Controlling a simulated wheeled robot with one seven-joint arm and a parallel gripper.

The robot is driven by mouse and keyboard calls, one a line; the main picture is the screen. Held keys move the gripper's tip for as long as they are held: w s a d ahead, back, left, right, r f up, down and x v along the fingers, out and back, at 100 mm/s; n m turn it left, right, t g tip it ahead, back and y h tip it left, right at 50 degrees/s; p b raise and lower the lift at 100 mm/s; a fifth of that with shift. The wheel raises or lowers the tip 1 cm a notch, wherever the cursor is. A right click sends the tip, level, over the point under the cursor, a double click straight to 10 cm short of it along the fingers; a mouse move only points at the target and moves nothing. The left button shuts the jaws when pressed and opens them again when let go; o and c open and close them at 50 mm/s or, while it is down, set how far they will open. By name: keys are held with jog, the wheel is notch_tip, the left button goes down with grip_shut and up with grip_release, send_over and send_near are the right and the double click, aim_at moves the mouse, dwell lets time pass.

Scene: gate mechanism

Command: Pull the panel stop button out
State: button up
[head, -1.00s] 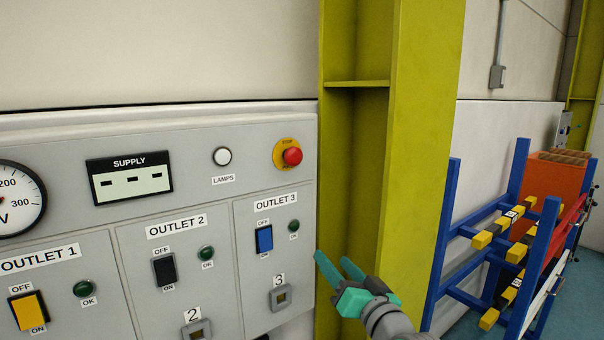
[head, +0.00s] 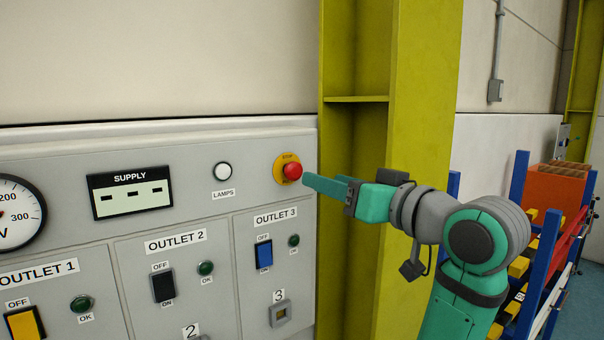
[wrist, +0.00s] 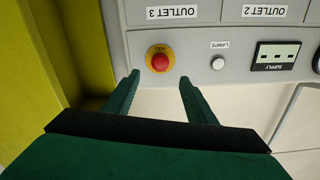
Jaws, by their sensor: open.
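The panel stop button (head: 292,172) is a red knob on a yellow round base at the upper right of the grey panel. My gripper (head: 310,180) is level with it, just to its right in the head view, with its fingers pointing at the panel. In the wrist view the red button (wrist: 160,61) shows upside down, beyond the fingertips and between their lines. My gripper (wrist: 158,80) is open and empty there, its two green fingers spread apart. The fingers do not appear to touch the button. The exact gap cannot be told.
The grey panel (head: 70,165) also has a white lamps button (head: 222,171), a supply display (head: 131,194) and outlet switches. A yellow-green steel column (head: 425,85) stands right beside the panel. A blue rack (head: 519,175) stands farther right.

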aim_at(296, 171)
jog(key=x, duration=0.9)
jog(key=shift+w+a, duration=0.15)
grip_shut()
jog(key=shift+v, duration=0.8)
grip_release()
jog(key=v, duration=1.1)
jog(key=shift+w+f, duration=0.1)
